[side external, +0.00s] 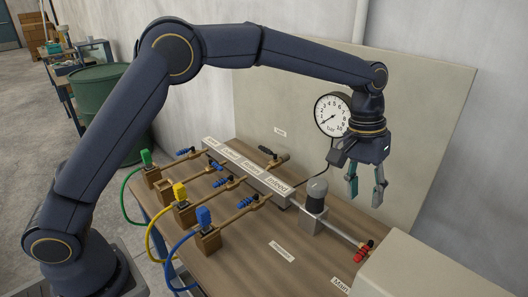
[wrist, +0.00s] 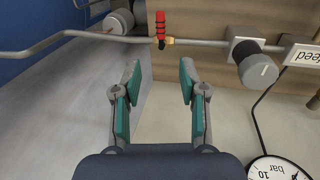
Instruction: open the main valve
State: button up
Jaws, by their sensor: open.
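The main valve has a red handle (side external: 365,248) on a grey pipe, near a label reading "Main" (side external: 340,285). In the wrist view the red handle (wrist: 160,24) lies crosswise to the pipe (wrist: 200,42), with a brass body at its lower end. My gripper (side external: 364,194) is open and empty, with teal pads on its fingers. It hangs pointing down above the bench, higher than the red handle and apart from it. In the wrist view the gripper (wrist: 160,75) has the handle beyond its tips, about centred between them.
A manifold block (side external: 249,172) with blue-handled valves and green, yellow and blue hoses stands left on the bench (side external: 240,262). A grey cylindrical unit (side external: 315,203) sits on the pipe. A gauge (side external: 333,114) is on the back panel. A beige box (side external: 430,270) stands right of the valve.

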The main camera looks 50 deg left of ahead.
aim_at(361, 252)
jog(key=d+f, duration=0.1)
jog(key=f, duration=0.4)
jog(key=d+f, duration=0.1)
jog(key=f, duration=0.4)
jog(key=d+f, duration=0.1)
jog(key=f, duration=0.4)
grip_shut()
